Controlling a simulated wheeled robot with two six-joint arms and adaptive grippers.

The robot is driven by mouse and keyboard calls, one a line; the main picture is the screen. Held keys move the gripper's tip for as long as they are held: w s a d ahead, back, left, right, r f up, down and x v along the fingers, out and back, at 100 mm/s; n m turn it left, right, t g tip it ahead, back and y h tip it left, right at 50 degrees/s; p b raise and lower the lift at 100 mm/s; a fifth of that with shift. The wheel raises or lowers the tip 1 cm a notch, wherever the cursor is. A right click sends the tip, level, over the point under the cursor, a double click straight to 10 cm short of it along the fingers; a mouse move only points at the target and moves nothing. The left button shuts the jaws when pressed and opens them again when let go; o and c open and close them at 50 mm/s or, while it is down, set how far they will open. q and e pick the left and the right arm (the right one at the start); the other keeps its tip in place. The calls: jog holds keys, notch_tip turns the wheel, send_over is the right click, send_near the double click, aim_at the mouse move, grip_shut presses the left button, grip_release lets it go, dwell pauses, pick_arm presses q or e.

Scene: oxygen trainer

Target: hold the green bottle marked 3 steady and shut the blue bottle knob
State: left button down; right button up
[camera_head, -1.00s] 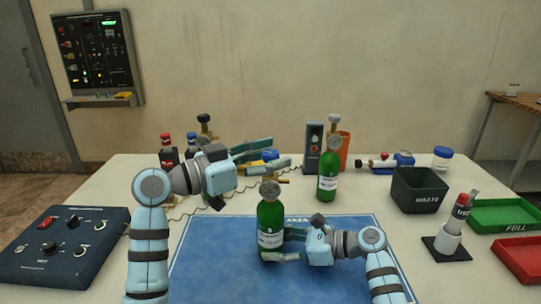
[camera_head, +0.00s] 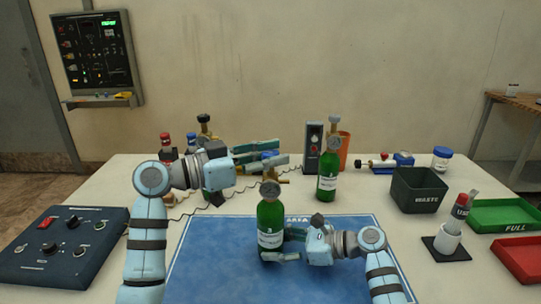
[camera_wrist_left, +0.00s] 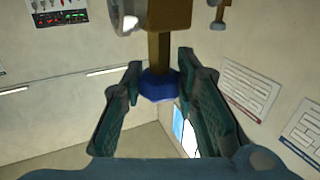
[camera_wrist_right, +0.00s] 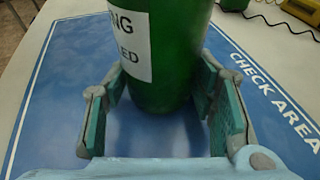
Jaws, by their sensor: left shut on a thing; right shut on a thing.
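The green bottle marked 3 (camera_head: 270,222) stands upright on the blue mat, with a white label and a round gauge on top. My right gripper (camera_head: 290,246) is shut on its lower body from the right. The right wrist view shows the bottle (camera_wrist_right: 165,60) between the fingers. My left gripper (camera_head: 280,152) is above and behind bottle 3. Its fingers are around the blue knob (camera_head: 267,156), which is partly hidden behind them. The left wrist view shows the knob (camera_wrist_left: 158,86) between the fingertips, below a brass stem (camera_wrist_left: 168,48).
Another green bottle (camera_head: 327,188) stands behind the mat, near a black box (camera_head: 312,148) and an orange cup (camera_head: 344,150). A waste bin (camera_head: 419,190) and green (camera_head: 505,216) and red (camera_head: 522,258) trays are right. A control box (camera_head: 62,246) is left. The mat (camera_head: 215,260) has free room.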

pick_arm(q)
jog(key=m+g, duration=0.2)
jog(key=g, duration=0.1)
jog(key=m+g+h, duration=0.1)
jog(key=m+g, duration=0.1)
jog(key=g, duration=0.1)
jog(key=shift+w+h, duration=0.1)
jog(key=shift+h, duration=0.2)
jog(key=shift+f+m+g, duration=0.1)
jog(key=shift+m+g, duration=0.3)
jog(key=shift+g, duration=0.3)
jog(key=c, duration=1.2)
grip_release()
jog(key=shift+a, duration=0.1)
jog(key=a, duration=0.7)
jog(key=shift+a, duration=0.2)
